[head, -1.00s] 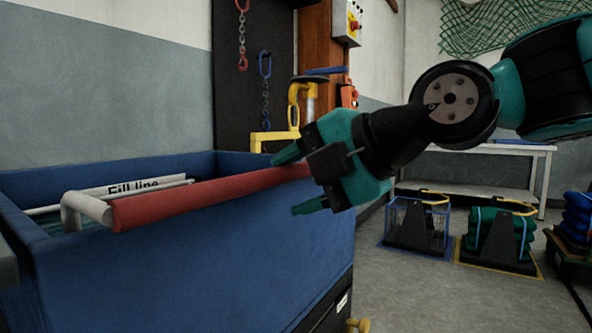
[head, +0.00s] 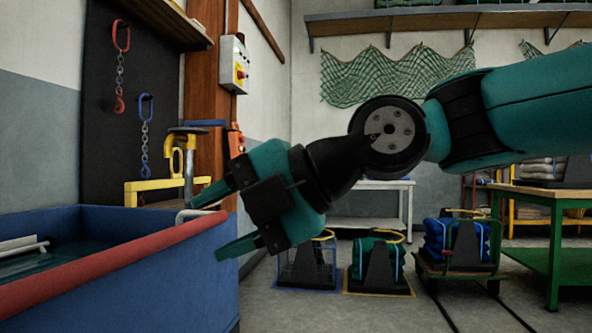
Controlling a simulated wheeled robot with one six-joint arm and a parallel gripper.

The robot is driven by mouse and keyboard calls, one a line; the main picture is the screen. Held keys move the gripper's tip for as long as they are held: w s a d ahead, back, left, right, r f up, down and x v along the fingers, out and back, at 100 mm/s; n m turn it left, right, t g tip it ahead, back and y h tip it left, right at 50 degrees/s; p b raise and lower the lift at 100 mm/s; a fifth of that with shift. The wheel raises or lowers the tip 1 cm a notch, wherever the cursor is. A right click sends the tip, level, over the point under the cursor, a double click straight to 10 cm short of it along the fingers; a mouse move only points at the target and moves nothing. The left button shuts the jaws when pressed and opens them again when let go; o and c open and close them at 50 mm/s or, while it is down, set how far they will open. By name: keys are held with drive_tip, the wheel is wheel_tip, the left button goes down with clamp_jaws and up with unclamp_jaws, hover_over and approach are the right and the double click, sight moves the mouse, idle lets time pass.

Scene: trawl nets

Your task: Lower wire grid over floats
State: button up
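A red bar (head: 110,255) with a pale bent end (head: 200,214) runs along the near top side of the blue tank (head: 150,288). Pale rods (head: 25,247) show above the dark water at the left. No wire mesh or floats can be made out. My gripper (head: 204,232) is at the tank's right end, its two teal fingers wide apart. The bar's far end appears in the gap between them, but I cannot tell whether it lies between or behind the fingers. Neither finger visibly closes on it.
A yellow bracket (head: 150,187) stands behind the tank. A wire basket (head: 305,265) and a basket of green bundles (head: 378,262) sit on the floor. A cart (head: 458,262) holds blue bundles. A green table (head: 555,240) stands at right. Floor between is clear.

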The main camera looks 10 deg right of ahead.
drive_tip(key=p+v, duration=0.1)
drive_tip(key=v, duration=0.7)
drive_tip(key=shift+d+p, duration=0.3)
drive_tip(key=shift+p, duration=0.1)
drive_tip(key=s+d+f+m+g+h, duration=0.1)
drive_tip(key=s+d+f+m+h, duration=0.15)
drive_tip(key=f+m, duration=0.5)
drive_tip(key=s+d+f+m+g+h, duration=0.2)
drive_tip(key=s+f+m, duration=0.1)
drive_tip(key=f+m, duration=0.45)
drive_tip(key=s+d+f+m+g+h, duration=0.1)
drive_tip(key=s+d+f+m+h, duration=0.2)
drive_tip(key=f+m, duration=0.45)
wheel_tip(320, 180, up, 38)
drive_tip(key=s+m+p, duration=0.1)
drive_tip(key=m+p, duration=0.1)
drive_tip(key=p, duration=3.6)
drive_tip(key=shift+d+f+g, duration=0.2)
drive_tip(key=shift+f+g, duration=0.05)
drive_tip(key=shift+g, duration=0.15)
